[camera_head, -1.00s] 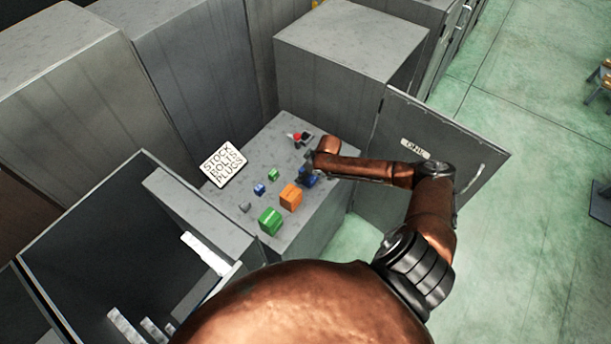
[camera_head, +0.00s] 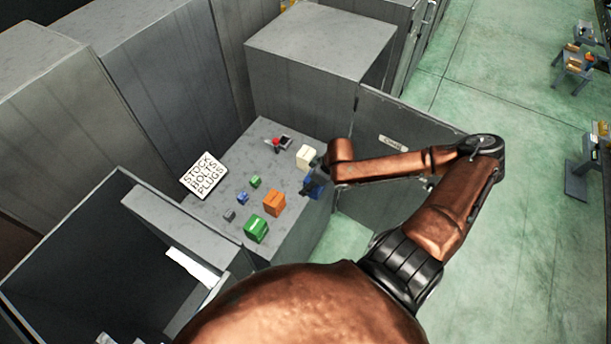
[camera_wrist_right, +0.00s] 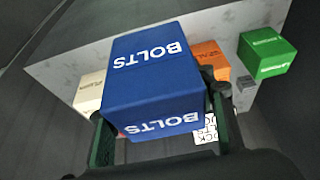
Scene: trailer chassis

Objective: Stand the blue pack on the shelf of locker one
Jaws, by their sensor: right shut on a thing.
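The blue pack (camera_wrist_right: 155,80), a box marked BOLTS, fills the middle of the right wrist view. My right gripper (camera_wrist_right: 165,135) is shut on it, with a dark finger at each side. In the head view the blue pack (camera_head: 315,192) shows small and partly hidden under my right gripper (camera_head: 315,178), at the grey counter's right edge. I cannot tell how high it is above the counter. A locker door (camera_head: 410,150) with a label that looks like ONE stands open behind my right arm. The shelf inside is not visible. My left gripper is not in view.
On the counter (camera_head: 215,220) are an orange pack (camera_head: 274,202), a green pack (camera_head: 256,229), a cream pack (camera_head: 306,156), several small blocks, a red-and-dark item (camera_head: 281,143) and a STOCK BOLTS PLUGS sign (camera_head: 203,175). Grey cabinets (camera_head: 320,45) stand behind. Green floor is open at right.

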